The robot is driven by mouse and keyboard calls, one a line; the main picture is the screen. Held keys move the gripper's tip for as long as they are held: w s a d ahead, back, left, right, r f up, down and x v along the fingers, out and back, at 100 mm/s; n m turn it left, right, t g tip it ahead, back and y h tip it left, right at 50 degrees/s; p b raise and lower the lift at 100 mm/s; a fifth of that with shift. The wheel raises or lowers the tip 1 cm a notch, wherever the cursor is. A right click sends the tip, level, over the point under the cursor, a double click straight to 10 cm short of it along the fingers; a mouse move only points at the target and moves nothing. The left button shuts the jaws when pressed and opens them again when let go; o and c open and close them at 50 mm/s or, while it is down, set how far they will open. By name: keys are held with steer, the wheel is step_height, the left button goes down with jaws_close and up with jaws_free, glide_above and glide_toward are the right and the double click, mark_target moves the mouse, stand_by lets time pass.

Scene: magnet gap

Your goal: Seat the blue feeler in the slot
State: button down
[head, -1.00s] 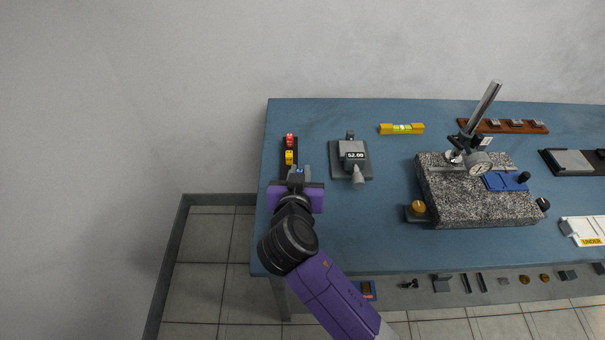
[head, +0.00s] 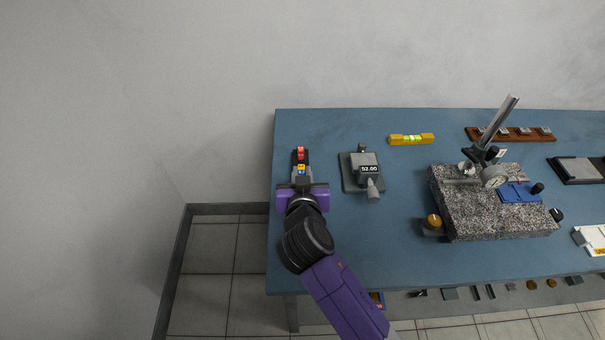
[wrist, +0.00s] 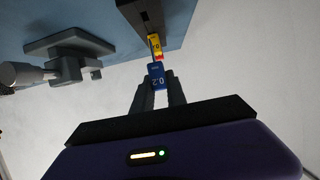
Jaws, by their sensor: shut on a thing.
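The blue feeler (wrist: 157,77), marked 0.2, is between the two fingers of my gripper (wrist: 158,92) in the wrist view. My gripper is shut on it. In the head view my gripper (head: 301,178) is at the near end of a dark narrow rack (head: 307,158) at the table's left. A red feeler (head: 300,152) and a yellow feeler (head: 301,167) stand in the rack, the yellow one nearest the blue one. The rack (wrist: 150,14) shows dark slots in the wrist view. The blue feeler's lower end is hidden, so I cannot tell whether it is in a slot.
A grey device reading 52.00 (head: 368,170) stands close to the right of my gripper. A yellow level (head: 411,139) lies behind it. The table's left edge is close to the rack.

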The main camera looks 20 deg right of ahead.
steer(key=shift+f+b, duration=2.55)
steer(key=shift+f, duration=0.3)
steer(key=shift+f, duration=0.15)
steer(key=c, duration=1.3)
jaws_free()
steer(key=c, duration=0.5)
steer(key=shift+r+p, duration=1.5)
steer(key=shift+r, duration=0.8)
steer(key=o, duration=0.6)
